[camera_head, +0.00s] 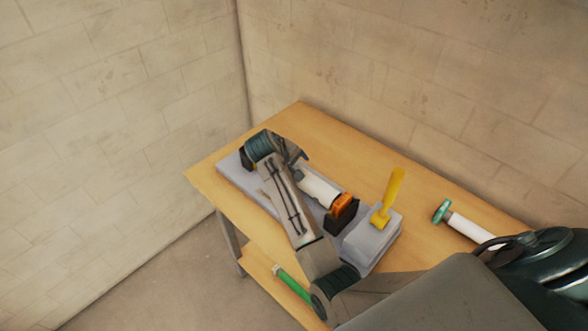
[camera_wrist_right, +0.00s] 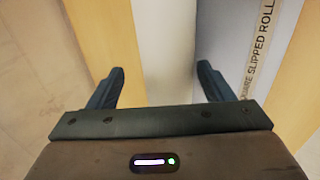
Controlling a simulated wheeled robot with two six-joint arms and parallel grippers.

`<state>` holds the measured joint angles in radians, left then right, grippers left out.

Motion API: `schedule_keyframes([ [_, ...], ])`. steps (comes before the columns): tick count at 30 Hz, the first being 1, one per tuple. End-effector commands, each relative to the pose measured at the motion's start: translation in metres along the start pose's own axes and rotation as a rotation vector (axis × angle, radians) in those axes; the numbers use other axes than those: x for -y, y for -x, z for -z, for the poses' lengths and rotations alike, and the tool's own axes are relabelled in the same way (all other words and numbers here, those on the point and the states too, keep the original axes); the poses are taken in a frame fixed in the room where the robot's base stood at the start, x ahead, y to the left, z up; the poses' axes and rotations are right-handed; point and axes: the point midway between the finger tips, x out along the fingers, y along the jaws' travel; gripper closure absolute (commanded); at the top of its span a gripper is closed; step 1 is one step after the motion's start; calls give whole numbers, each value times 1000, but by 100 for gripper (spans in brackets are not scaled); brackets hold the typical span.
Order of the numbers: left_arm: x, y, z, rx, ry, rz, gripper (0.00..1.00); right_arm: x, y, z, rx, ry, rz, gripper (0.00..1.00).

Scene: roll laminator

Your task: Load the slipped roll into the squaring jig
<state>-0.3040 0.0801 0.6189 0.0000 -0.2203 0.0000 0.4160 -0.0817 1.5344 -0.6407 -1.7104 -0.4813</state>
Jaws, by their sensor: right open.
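A white roll-shaped piece (camera_head: 318,188) with an orange end (camera_head: 343,203) lies against a black block on a long grey base (camera_head: 230,173). Another white roll (camera_head: 468,228) with a teal end lies on the table at the right. I cannot tell which is the slipped roll. My right gripper (camera_head: 290,150) is above the base's far-left part, partly hidden by its arm. In the right wrist view the gripper (camera_wrist_right: 158,85) is open, with a pale strip between its fingers; I cannot tell what it is. A label (camera_wrist_right: 258,45) reading "SQUARE SLIPPED ROLL" is beside it. My left gripper is not seen.
Walls stand behind and left. The wooden table (camera_head: 345,140) is clear along its back.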

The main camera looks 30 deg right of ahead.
Motion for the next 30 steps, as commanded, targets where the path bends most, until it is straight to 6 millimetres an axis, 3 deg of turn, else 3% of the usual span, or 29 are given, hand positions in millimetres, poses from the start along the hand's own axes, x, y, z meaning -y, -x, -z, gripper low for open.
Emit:
schedule_keyframes([
  [5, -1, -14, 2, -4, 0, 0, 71, 3, 20, 1, -5, -3, 2, 26],
  [12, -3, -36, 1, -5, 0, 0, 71, 3, 72, 1, -7, -5, 2, 26],
  [18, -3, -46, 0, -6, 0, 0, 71, 2, 105, 1, -4, -2, 2, 26],
  [23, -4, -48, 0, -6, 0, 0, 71, 1, 117, 0, -2, -1, 2, 26],
  [30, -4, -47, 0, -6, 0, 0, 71, 0, 118, 0, 0, -1, 1, 26],
])
